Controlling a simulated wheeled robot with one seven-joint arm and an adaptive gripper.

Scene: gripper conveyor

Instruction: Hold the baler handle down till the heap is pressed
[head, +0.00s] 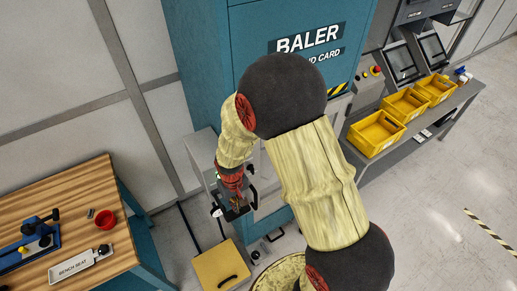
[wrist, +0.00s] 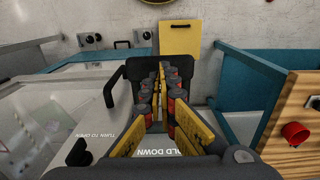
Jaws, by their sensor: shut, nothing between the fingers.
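The teal baler (head: 205,45) stands at the top middle of the head view, lettered BALER. My gripper (head: 235,203) is at its lower left side, by a small grey housing, shut with nothing held. In the wrist view my gripper (wrist: 160,82) points over a grey plate marked HOLD DOWN (wrist: 185,152). A black handle-like bracket (wrist: 112,82) shows around and beside the fingers. A black loop also shows beside the gripper in the head view (head: 253,195). I cannot tell whether the fingers touch the handle. The heap is not visible.
A wooden bench (head: 75,190) with a red cup (head: 105,220) stands at left. A yellow-topped box (head: 220,265) is on the floor below my gripper. Yellow bins (head: 375,135) line a counter at right. A knob (wrist: 78,153) sits by TURN TO OPEN.

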